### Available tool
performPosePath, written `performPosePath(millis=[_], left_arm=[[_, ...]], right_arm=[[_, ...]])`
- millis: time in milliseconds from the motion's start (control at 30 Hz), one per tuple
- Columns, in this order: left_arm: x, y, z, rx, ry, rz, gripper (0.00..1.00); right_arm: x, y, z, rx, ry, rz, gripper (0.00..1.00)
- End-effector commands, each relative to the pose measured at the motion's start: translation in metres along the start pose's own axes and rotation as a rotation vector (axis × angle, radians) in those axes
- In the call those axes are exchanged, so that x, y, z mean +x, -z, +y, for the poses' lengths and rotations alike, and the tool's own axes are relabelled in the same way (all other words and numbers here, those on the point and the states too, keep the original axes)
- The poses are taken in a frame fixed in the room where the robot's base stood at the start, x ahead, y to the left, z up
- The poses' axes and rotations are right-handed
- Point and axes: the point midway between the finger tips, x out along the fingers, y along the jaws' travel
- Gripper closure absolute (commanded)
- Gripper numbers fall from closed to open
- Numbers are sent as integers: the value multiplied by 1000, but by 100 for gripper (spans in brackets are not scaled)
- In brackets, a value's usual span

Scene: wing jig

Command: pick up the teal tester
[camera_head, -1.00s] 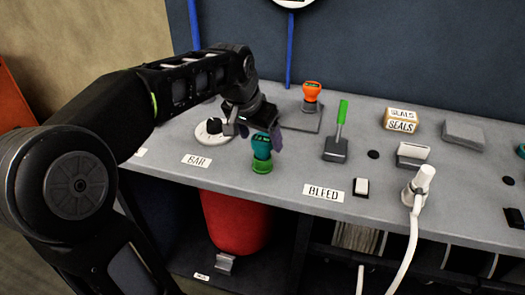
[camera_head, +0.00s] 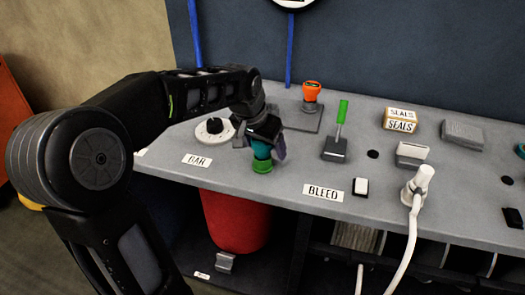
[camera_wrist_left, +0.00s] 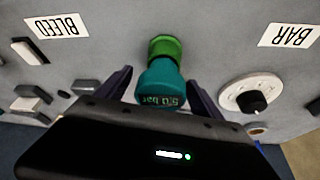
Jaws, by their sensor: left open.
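The teal tester (camera_head: 262,151) stands upright on a green base (camera_head: 262,166) near the front edge of the grey bench. In the left wrist view the teal tester (camera_wrist_left: 160,84) shows a "5.0 bar" marking, with its green part (camera_wrist_left: 165,46) beyond it. My left gripper (camera_head: 264,144) is around the tester's upper part in the head view. In the left wrist view the open fingers of my left gripper (camera_wrist_left: 160,88) stand on either side of the tester, with gaps visible. The gripper body hides the tester's top in the head view. My right gripper is not in view.
A white dial (camera_head: 214,131) with a black knob sits left of the tester, by the BAR label (camera_head: 197,160). An orange-topped fitting (camera_head: 312,95) and a green-handled lever (camera_head: 341,125) stand behind and right. The BLEED label (camera_head: 323,192) and a switch (camera_head: 361,187) lie right.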

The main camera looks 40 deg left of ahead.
Motion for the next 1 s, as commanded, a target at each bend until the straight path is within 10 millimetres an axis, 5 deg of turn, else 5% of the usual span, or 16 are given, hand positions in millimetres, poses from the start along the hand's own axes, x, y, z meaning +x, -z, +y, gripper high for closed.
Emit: performPosePath(millis=[867, 1000], left_arm=[[-1, 1, 0, 0, 0, 1, 94], [-1, 1, 0, 0, 0, 2, 94]], right_arm=[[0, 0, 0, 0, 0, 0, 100], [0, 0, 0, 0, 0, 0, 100]])
